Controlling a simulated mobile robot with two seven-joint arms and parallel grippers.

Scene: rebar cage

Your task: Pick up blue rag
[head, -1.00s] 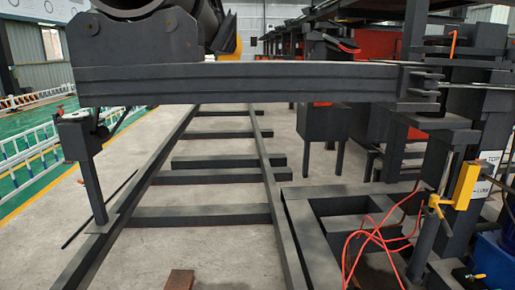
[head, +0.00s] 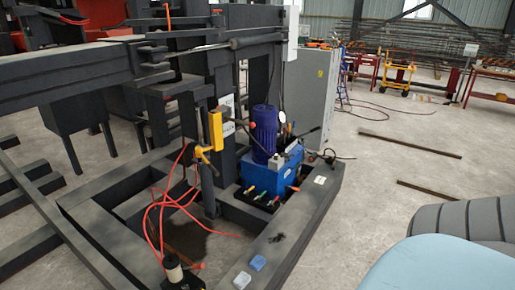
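A small light-blue item (head: 258,263), which looks like a folded blue rag, lies on top of the dark steel beam (head: 305,222) near the bottom middle of the head view. A paler grey-white item (head: 242,280) of similar size lies just in front of it, to the left. Both are too small to make out their material. Neither of my grippers is in view.
A blue hydraulic unit with a blue motor (head: 264,133) stands behind the beam. Red hoses (head: 165,215) hang inside the dark frame at left. Open concrete floor (head: 370,190) lies right of the beam.

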